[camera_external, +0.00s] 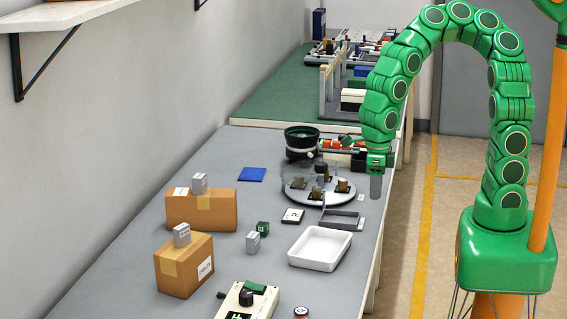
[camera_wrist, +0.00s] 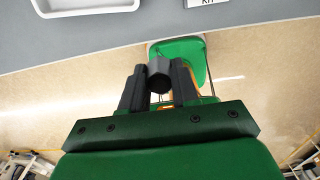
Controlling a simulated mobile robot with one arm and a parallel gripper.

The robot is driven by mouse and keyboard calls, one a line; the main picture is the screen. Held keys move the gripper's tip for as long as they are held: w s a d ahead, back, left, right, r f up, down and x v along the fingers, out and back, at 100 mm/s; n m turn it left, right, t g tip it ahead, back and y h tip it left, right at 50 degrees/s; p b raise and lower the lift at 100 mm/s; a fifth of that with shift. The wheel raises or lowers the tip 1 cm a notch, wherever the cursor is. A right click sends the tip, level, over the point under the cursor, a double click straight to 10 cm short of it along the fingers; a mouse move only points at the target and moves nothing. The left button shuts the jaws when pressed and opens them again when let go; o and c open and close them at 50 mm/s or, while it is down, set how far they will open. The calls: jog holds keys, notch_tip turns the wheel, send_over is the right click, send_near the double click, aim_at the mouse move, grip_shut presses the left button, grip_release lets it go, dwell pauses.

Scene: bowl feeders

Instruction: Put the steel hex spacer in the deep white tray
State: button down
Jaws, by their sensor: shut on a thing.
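In the wrist view, my gripper (camera_wrist: 158,88) is shut on the steel hex spacer (camera_wrist: 158,76), a dark grey six-sided piece between the fingertips. The spacer cannot be told apart from the fingers in the external view. The white tray stands on the near right of the table and looks empty. Part of a white tray (camera_wrist: 88,8) also shows at the top left of the wrist view.
A round plate (camera_external: 296,190) with several parts and a dark bowl feeder (camera_external: 301,140) stand farther back. Cardboard boxes (camera_external: 184,267) are at left, a control box (camera_external: 232,301) in front.

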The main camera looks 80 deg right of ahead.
jog(key=a, duration=0.6)
send_over(321, 253)
jog(key=f, duration=0.9)
jog(key=shift+s+a+f, duration=0.1)
jog(key=shift+s+f, duration=0.05)
jog(key=shift+s, duration=0.15)
jog(key=shift+w+f, duration=0.2)
jog(key=shift+f, duration=0.1)
jog(key=shift+w+f, duration=0.1)
jog(key=shift+f, duration=1.45)
jog(key=shift+f, duration=0.1)
jog(key=c, duration=0.8)
grip_release()
jog(key=shift+c, duration=0.2)
